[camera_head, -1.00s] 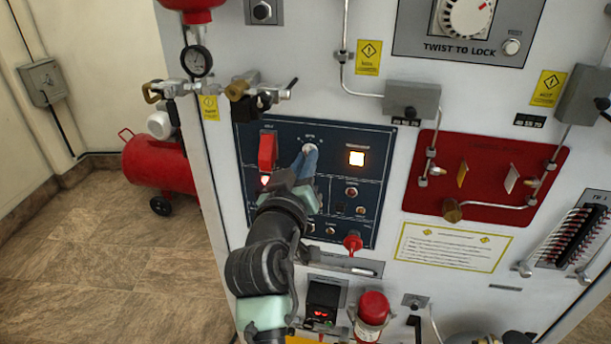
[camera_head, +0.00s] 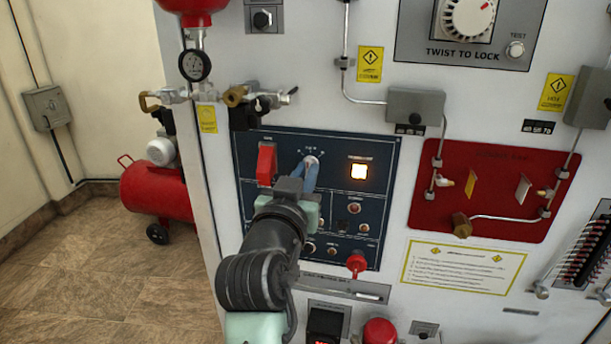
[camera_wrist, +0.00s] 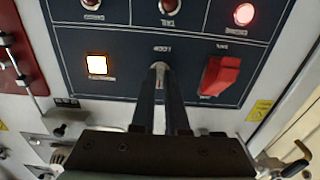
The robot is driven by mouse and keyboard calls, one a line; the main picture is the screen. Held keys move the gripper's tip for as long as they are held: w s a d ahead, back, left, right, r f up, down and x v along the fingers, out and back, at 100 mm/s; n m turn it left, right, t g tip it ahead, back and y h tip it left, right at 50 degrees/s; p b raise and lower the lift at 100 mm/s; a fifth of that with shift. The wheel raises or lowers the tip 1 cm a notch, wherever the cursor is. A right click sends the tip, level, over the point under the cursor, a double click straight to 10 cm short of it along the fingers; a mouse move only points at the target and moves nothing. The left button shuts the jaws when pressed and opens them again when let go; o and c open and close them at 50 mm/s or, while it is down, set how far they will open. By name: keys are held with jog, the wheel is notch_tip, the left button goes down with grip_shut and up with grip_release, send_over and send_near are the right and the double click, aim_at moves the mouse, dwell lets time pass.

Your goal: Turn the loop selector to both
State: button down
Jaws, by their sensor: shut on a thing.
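The loop selector (camera_head: 312,159) is a small pale knob at the upper middle of the dark blue panel (camera_head: 386,150), with marks around its top. My gripper (camera_head: 311,166) reaches it from below and in front, its two slim fingers shut on the knob. In the wrist view the knob (camera_wrist: 160,67) shows between the tips of my gripper (camera_wrist: 161,75), under a label. The fingers hide much of it, and its exact pointing and the label wording are too small to tell.
A red switch (camera_head: 266,163) is left of the selector and a lit amber button (camera_head: 359,171) is right of it. Below are small knobs and a red knob (camera_head: 356,264). A red plate (camera_head: 493,195) with pipes is at the right. Valves (camera_head: 238,96) jut out at the upper left.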

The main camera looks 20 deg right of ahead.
jog(key=c, duration=0.9)
grip_release()
jog(key=b+v, duration=0.1)
jog(key=v, duration=1.2)
